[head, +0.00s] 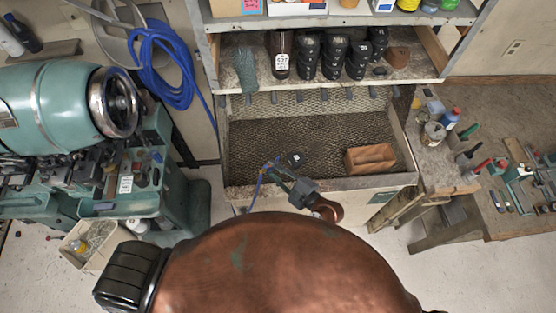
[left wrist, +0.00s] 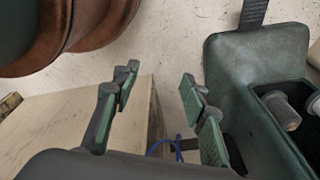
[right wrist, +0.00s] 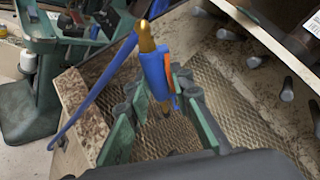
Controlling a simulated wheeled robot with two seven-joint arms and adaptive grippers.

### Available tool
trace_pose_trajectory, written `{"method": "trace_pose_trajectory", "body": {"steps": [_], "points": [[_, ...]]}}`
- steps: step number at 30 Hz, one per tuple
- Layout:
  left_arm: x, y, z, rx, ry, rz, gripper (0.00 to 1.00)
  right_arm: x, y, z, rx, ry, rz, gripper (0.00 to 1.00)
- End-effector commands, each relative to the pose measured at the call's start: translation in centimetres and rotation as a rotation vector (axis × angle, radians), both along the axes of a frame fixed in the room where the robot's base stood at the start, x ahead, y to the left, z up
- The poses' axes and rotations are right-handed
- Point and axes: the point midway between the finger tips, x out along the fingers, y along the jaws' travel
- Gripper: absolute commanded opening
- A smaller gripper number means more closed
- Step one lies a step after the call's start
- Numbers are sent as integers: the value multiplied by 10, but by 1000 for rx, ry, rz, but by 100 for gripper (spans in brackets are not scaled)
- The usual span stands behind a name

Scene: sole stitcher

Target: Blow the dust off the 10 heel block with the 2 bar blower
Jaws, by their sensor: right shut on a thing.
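The blue air blower (right wrist: 156,76) has a brass tip and an orange lever. My right gripper (right wrist: 162,105) is shut on it, and a blue hose (right wrist: 98,92) trails from it. In the head view my right gripper (head: 279,178) holds the blower (head: 266,169) over the front of the mesh-lined tray (head: 350,185). A small black block with a pale mark (head: 294,159), apparently the heel block, lies in that tray just beyond the gripper; its number is too small to read. My left gripper (left wrist: 160,95) is open and empty, seen in the left wrist view.
A brown wooden box (head: 371,158) sits at the tray's right. Several black blocks (head: 332,57) stand on the shelf above. A green machine (head: 55,105) and coiled blue hose (head: 165,65) are at left. A bench (head: 490,210) with tools is at right. The tray's middle is mostly clear.

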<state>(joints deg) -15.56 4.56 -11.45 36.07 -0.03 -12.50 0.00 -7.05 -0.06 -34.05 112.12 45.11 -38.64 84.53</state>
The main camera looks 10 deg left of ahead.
Motion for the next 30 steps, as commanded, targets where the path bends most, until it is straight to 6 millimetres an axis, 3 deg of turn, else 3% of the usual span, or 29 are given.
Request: {"method": "trace_pose_trajectory", "body": {"steps": [3,9,12,16,22,30], "points": [[-7,0,-5,0,8,2,40,3,-4,-3,2,1,-8,0],[-56,2,-24,2,67,14,40,12,-12,-13,1,-1,-19,0],[-66,2,-35,4,79,17,40,17,-15,-20,1,-1,-19,0],[-55,2,-50,3,66,14,40,25,-18,-30,2,-2,-20,0],[-20,0,-68,0,20,5,40,35,-21,-41,2,-1,-17,0],[-25,1,-74,1,28,7,40,40,-23,-43,3,0,-16,0]]}}
